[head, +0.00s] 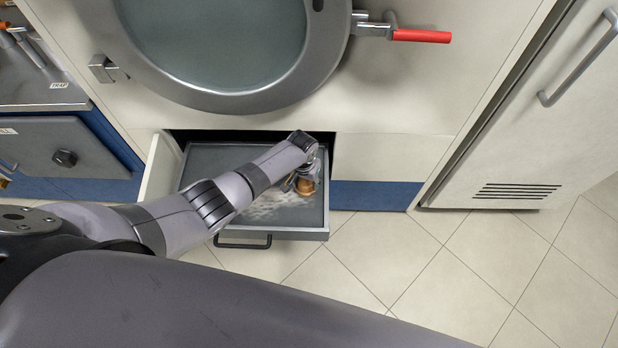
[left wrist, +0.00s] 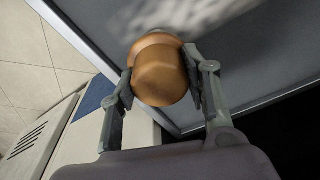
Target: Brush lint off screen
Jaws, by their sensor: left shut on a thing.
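My left gripper (head: 302,184) is over the right part of the open drawer, shut on a rounded orange-brown brush handle (head: 306,187). In the left wrist view the handle (left wrist: 160,70) sits between the two fingers of my left gripper (left wrist: 162,82); the bristles are hidden beneath it. The grey lint screen (head: 205,157) lies in the pulled-out drawer under the round machine door. Pale fuzzy lint (head: 265,207) covers the front middle of the screen and also shows in the left wrist view (left wrist: 175,14). My right gripper is not in view.
The drawer has a dark front handle (head: 243,241). Above it is the round glass door (head: 215,40) with a red lever (head: 421,36). A cream cabinet (head: 545,130) stands at the right. The tiled floor (head: 400,255) in front is clear.

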